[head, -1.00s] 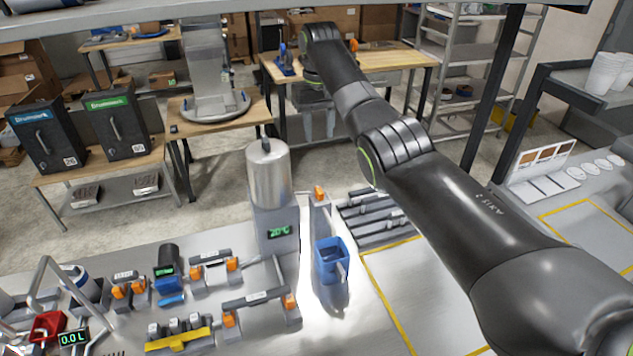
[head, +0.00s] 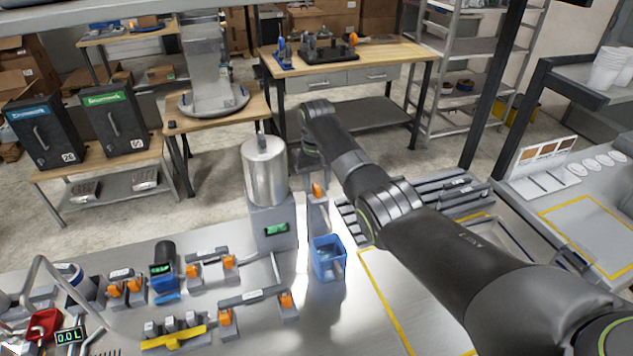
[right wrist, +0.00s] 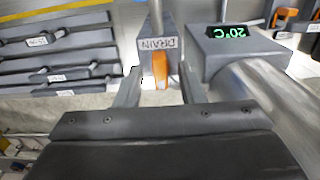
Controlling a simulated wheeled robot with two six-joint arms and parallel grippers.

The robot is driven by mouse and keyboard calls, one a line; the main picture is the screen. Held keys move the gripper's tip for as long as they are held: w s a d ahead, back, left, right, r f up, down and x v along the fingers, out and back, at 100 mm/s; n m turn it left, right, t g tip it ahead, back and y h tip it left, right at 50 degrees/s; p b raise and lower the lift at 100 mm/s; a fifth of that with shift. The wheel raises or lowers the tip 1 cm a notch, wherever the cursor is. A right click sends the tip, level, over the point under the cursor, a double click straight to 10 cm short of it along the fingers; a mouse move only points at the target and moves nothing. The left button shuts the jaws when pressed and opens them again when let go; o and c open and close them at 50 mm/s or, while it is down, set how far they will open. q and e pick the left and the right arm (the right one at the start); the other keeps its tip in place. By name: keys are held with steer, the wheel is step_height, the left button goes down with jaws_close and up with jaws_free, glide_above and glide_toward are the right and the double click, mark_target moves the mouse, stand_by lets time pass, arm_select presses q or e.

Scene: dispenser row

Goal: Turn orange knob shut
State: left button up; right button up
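The orange knob (head: 317,190) sits on a grey post beside the steel tank (head: 264,172), above a blue container (head: 328,260). In the right wrist view the orange knob (right wrist: 160,70) is on a grey block labelled DRAIN (right wrist: 158,44), its handle lying lengthwise in the picture. My right gripper (right wrist: 159,82) is open, with one finger on each side of the knob and visible gaps to both. In the head view its fingers are mostly hidden by my arm. My left gripper is not in view.
A green 20°C display (head: 276,229) is on the tank's base and also shows in the right wrist view (right wrist: 228,32). Other orange knobs (head: 285,299) sit on fixtures to the left. Grey bars (right wrist: 62,60) lie beside the drain block. The yellow-outlined bench area is clear.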

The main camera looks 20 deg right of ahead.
steer(key=shift+f, duration=0.15)
jaws_close()
